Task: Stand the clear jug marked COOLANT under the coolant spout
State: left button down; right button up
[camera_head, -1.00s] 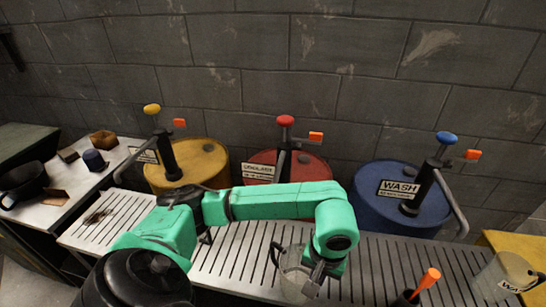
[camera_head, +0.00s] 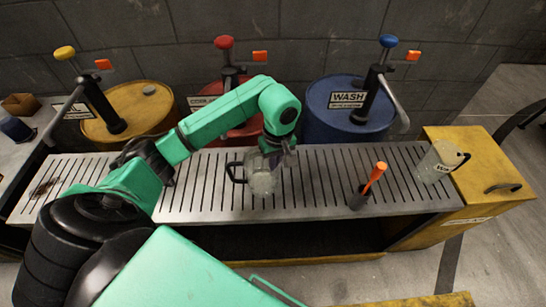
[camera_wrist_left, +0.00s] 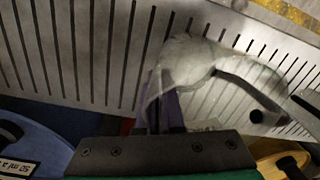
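A clear jug (camera_head: 262,181) with a dark handle is on or just above the slatted bench, in front of the gap between the red and blue drums. It fills the middle of the wrist view (camera_wrist_left: 195,62); its marking cannot be read. My left gripper (camera_head: 279,153) is at its rim, and in the wrist view its fingers (camera_wrist_left: 165,108) look closed together on the jug's wall. The red drum (camera_head: 236,127) has a pump with a red knob (camera_head: 224,42) and a label reading like COOLANT, partly hidden by my arm; its spout is hidden. My right gripper is out of view.
A second clear jug (camera_head: 436,162) stands at the bench's right end beside a yellow cabinet (camera_head: 480,165). The WASH drum (camera_head: 340,127) is blue; a yellow drum (camera_head: 132,112) is at left. Bare slats (camera_head: 310,190) lie between.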

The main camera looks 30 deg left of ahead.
pick_arm(q)
jog(key=w+a, duration=0.2)
jog(key=w, duration=0.1)
jog(key=shift+r, duration=0.1)
jog(key=shift+w+a+f+p, duration=0.1)
jog(key=shift+w+f+p, duration=0.15)
jog(key=shift+p, duration=0.05)
notch_tip(320, 180, down, 3)
jog(key=shift+r+p, duration=0.2)
jog(key=shift+p, duration=0.2)
jog(key=shift+f, duration=0.5)
jog(key=c, duration=1.1)
grip_release()
jog(key=shift+o, duration=0.2)
jog(key=shift+r, duration=0.1)
